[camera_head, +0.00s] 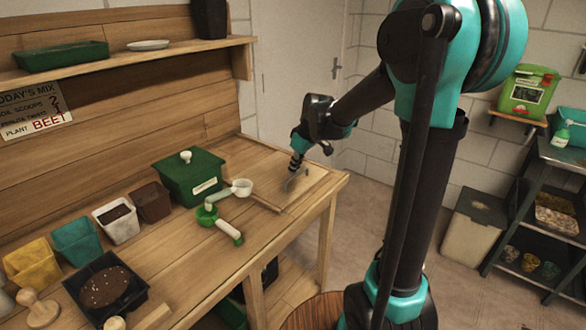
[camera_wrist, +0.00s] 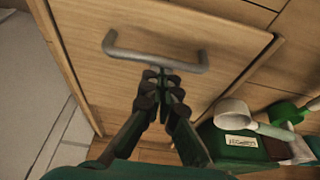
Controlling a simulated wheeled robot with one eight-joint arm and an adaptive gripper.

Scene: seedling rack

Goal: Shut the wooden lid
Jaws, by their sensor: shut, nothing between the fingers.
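The wooden lid (camera_head: 308,172) is a flat panel at the right end of the bench top, and it fills much of the wrist view (camera_wrist: 215,85). It looks level or nearly so; I cannot tell whether it sits fully flush. A grey bar handle (camera_wrist: 155,57) is fixed on it. My gripper (camera_head: 290,184) points down over the lid beside the handle. In the wrist view my gripper (camera_wrist: 165,76) has its fingertips together just below the bar, with nothing held. I cannot tell whether the tips touch the lid or handle.
A green lidded box (camera_head: 190,178) stands left of the lid. A white scoop (camera_head: 241,187) and a green-and-white scoop (camera_head: 229,230) lie near it. Several pots and a dark soil tray (camera_head: 105,287) stand further left. Floor is open beyond the bench's right end.

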